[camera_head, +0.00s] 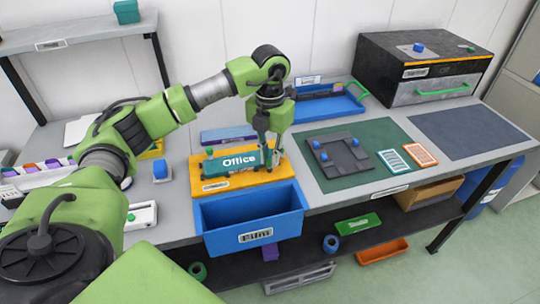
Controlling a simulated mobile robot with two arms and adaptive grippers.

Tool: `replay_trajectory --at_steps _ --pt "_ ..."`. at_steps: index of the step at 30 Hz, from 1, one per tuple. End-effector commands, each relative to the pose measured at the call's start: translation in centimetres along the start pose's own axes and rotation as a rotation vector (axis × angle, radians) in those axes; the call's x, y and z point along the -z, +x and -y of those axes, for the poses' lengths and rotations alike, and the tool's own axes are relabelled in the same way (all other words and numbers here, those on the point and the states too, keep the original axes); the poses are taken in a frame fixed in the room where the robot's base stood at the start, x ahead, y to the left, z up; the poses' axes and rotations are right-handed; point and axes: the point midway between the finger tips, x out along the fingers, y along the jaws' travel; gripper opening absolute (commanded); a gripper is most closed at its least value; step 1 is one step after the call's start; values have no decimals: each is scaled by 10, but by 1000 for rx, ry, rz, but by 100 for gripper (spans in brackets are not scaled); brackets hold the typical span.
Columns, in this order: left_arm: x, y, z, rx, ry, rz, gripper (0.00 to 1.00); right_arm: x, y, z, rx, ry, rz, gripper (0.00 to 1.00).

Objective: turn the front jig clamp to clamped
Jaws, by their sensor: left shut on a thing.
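A dark grey jig (340,160) with small blue knobs lies on the green mat (372,130) right of centre. The knob nearest the front is a blue one (324,156); I cannot tell which way any clamp is turned. My left gripper (268,158) points down over the orange board (207,187), left of the jig and apart from it. It is shut at the right end of a teal piece lettered "Office" (238,161), which lies low over the board. The fingers hide part of that end. My right gripper is not in view.
A blue bin (252,216) hangs at the table's front edge below the orange board. Orange and white cards (421,155) lie right of the jig. A blue tray (330,105) and a black drawer box (425,68) stand behind. A dark mat (470,132) at the right is clear.

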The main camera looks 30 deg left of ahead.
Motion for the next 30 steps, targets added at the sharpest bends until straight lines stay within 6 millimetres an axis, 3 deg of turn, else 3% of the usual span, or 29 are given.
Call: replay_trajectory --at_steps 2,3,4,17,20,30 --pt "0 -1 0 0 0 1 0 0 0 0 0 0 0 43" --pt "0 0 0 0 0 1 24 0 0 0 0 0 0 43" --pt "0 0 0 0 0 1 30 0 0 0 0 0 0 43" --pt "-1 -6 0 0 -1 2 30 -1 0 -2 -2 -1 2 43" --pt "-1 -20 0 0 -1 5 30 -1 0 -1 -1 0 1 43" --pt "-1 -94 0 1 0 6 30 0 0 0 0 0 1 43"
